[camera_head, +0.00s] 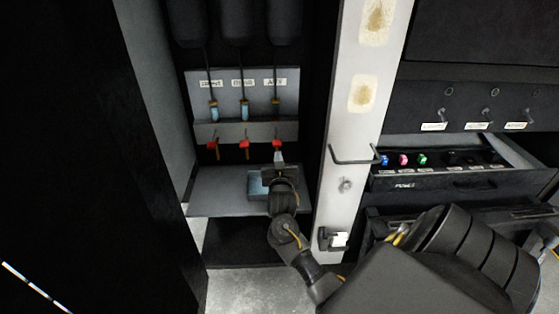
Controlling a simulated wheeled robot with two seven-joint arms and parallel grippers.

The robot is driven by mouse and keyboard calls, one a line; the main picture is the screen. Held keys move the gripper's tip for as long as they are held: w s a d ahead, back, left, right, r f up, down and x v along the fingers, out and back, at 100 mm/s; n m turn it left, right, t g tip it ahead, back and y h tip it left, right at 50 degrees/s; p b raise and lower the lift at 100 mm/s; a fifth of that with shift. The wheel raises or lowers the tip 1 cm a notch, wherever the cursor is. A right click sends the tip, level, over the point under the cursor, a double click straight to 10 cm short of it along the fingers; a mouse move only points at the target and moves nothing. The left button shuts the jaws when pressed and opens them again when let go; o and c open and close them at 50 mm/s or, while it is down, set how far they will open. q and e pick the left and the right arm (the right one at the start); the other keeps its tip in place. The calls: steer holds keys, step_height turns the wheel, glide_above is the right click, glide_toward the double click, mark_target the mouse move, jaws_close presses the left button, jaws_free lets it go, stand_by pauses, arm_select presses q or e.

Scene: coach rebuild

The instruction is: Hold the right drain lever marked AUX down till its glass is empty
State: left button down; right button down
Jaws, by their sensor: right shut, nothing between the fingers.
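Three drain levers with red ends hang in a row under a grey ledge inside the cabinet. The right drain lever (277,144) is below the right label (274,83), which seems to read AUX. My left gripper is out of view.
The middle lever (244,144) and left lever (212,145) are close by on the left. A grey shelf (222,195) lies below. The open white door (345,185) with a wire handle stands just right of my forearm, and an open fuse drawer (455,183) is beyond it.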

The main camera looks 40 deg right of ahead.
steer(key=shift+v, duration=1.8)
steer(key=w+a+f+n+g+y, duration=0.1)
steer(key=a+f+n+y, duration=0.25)
steer(key=f, duration=0.75)
steer(key=w+a+f+n+y, duration=0.25)
steer(key=a+f, duration=0.25)
steer(key=f, duration=0.6)
steer(key=s+a+f+n+g+y, duration=0.1)
steer(key=s+a+f+g+y, duration=0.15)
steer(key=s+f, duration=0.45)
steer(key=s+a+f+n+g+y, duration=0.1)
steer(key=s+a+f, duration=0.25)
steer(key=f, duration=0.65)
steer(key=s+a+f+n+g+y, duration=0.1)
steer(key=s+a+f+g, duration=0.1)
steer(key=s+f, duration=0.45)
steer(key=s+a+f+g+y, duration=0.1)
steer(key=s+a+f+g, duration=0.15)
steer(key=s+f, duration=0.45)
steer(key=s+a+f+g, duration=0.1)
steer(key=s+f+g, duration=0.1)
steer(key=s, duration=1.1)
steer(key=s+a+f+n+g, duration=0.1)
steer(key=s+f, duration=0.3)
steer(key=s, duration=1)
steer(key=shift+s+n+g+y, duration=0.3)
steer(key=shift+g+y, duration=0.15)
steer(key=shift+g, duration=0.15)
